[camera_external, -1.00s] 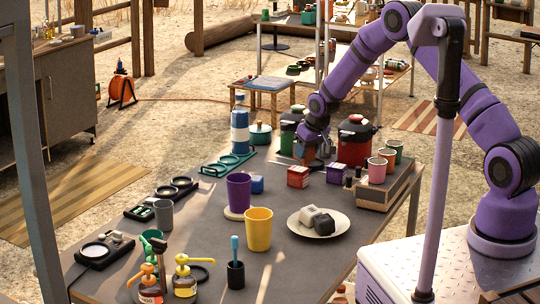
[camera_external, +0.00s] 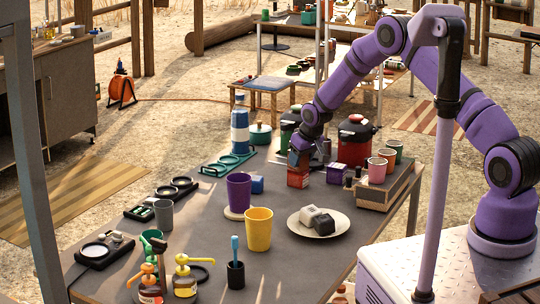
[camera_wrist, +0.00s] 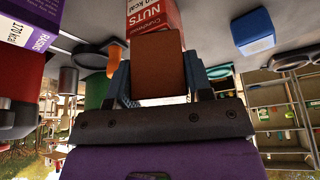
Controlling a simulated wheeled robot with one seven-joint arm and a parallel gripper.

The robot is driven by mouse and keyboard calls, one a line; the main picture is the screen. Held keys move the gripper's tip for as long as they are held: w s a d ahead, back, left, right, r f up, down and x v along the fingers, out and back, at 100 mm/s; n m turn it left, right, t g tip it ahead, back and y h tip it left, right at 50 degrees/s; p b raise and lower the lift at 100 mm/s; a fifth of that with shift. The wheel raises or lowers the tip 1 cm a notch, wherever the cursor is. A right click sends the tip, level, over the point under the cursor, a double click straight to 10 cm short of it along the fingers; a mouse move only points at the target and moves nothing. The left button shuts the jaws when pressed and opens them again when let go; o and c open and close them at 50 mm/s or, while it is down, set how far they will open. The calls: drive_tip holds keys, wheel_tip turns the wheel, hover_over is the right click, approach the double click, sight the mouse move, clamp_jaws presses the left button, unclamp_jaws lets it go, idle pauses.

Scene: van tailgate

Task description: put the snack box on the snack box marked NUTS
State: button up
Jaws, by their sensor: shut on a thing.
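My gripper (camera_external: 299,157) is shut on a brown snack box (camera_wrist: 157,76), which sits between the two fingers in the wrist view. The red snack box marked NUTS (camera_wrist: 153,17) shows just beyond the held box. In the external view the NUTS box (camera_external: 298,180) stands on the table, with my gripper right above it. The held box is mostly hidden by my gripper there. I cannot tell whether the two boxes touch.
A purple snack box (camera_external: 338,175) stands to the right of the NUTS box; a blue box (camera_external: 257,185) stands to the left. A red-bodied pot (camera_external: 355,140) and a dark green pot (camera_external: 289,127) stand behind.

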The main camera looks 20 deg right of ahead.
drive_tip(key=o, duration=1)
drive_tip(key=shift+f, duration=0.1)
drive_tip(key=shift+o, duration=0.2)
drive_tip(key=v, duration=1.2)
drive_tip(key=shift+r, duration=0.2)
